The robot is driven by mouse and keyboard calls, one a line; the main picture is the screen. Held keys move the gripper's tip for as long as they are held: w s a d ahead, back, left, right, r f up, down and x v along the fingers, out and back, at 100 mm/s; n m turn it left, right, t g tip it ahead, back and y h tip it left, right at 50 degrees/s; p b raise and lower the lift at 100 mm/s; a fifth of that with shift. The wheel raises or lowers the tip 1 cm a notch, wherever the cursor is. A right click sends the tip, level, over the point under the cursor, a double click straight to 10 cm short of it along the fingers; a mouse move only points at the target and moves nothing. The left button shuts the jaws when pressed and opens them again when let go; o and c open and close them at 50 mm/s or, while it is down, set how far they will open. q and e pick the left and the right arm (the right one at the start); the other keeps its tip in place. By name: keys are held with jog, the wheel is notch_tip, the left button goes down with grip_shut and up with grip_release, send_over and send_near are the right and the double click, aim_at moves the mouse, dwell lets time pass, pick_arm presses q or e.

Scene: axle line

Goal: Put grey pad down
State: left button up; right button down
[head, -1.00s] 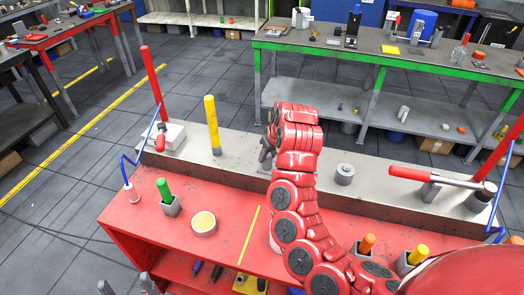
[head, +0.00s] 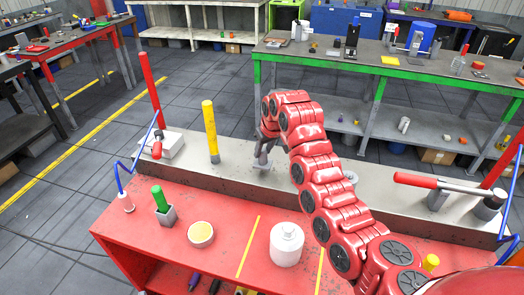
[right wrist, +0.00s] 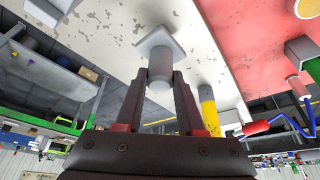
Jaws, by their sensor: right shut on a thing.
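The grey pad (right wrist: 160,45) is a square plate with a round stem, seen in the right wrist view. My right gripper (right wrist: 161,75) is shut on the stem, one finger on each side. In the head view my right gripper (head: 265,150) points down over the pale grey bench top (head: 235,172), between the yellow post and the grey ring. The pad shows there only as a small pale patch (head: 261,163) under the fingers. It is at or close above the bench top; I cannot tell whether it touches. My left gripper is not in view.
A yellow post (head: 210,130) stands left of the gripper. A grey ring (head: 350,177) is partly behind my arm. A white jar (head: 287,245), a yellow-topped tin (head: 201,234) and a green-handled piece (head: 160,202) stand on the red bench (head: 170,250). A red-handled lever (head: 415,181) is at right.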

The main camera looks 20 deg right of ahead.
aim_at(262, 154)
jog(key=shift+w+f, duration=0.1)
jog(key=shift+w, duration=0.15)
jog(key=shift+w+p, duration=0.6)
jog(key=shift+w, duration=0.15)
notch_tip(262, 154, down, 3)
jog(key=shift+r+p, duration=0.1)
jog(key=shift+p, duration=0.8)
jog(key=shift+f, duration=0.25)
jog(key=shift+s, duration=0.15)
jog(key=c, duration=0.9)
grip_release()
jog(key=shift+c, duration=0.2)
jog(key=o, duration=0.4)
jog(key=shift+w+f, duration=0.1)
jog(key=shift+w, duration=0.15)
jog(key=shift+s, duration=0.1)
